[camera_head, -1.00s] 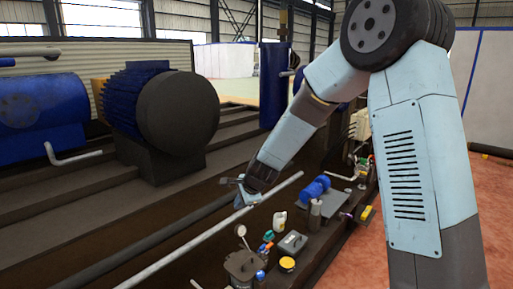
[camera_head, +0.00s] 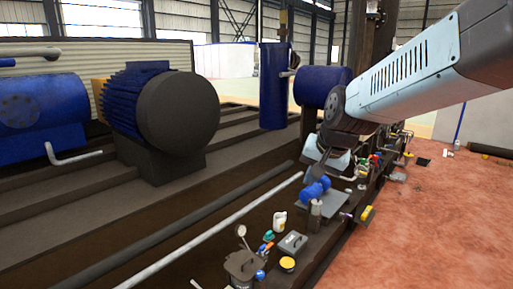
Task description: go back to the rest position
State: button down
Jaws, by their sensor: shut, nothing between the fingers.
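My arm (camera_head: 415,70) reaches in from the upper right and bends at a dark joint (camera_head: 335,105). Beyond the joint, a short light-blue link (camera_head: 328,153) points away from the camera, above the row of items on the ledge. My gripper cannot be made out; the arm links or the items there hide it.
A long pale pipe (camera_head: 225,225) runs along the ledge. Near it are a lidded dark pot (camera_head: 243,265), a yellow-topped tin (camera_head: 288,263), a white jug (camera_head: 280,220) and a blue motor (camera_head: 315,190). Large blue machines stand at left. The red floor (camera_head: 430,230) at right is mostly clear.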

jog(key=s+d+r+n+h, duration=0.1)
jog(key=s+d, duration=0.4)
jog(key=s, duration=0.2)
jog(key=s+d+r+n+h, duration=0.1)
jog(key=s+d+n, duration=0.1)
jog(key=s+d, duration=0.3)
jog(key=s, duration=0.2)
jog(key=shift+s+r+n, duration=0.3)
jog(key=shift+s+r, duration=0.1)
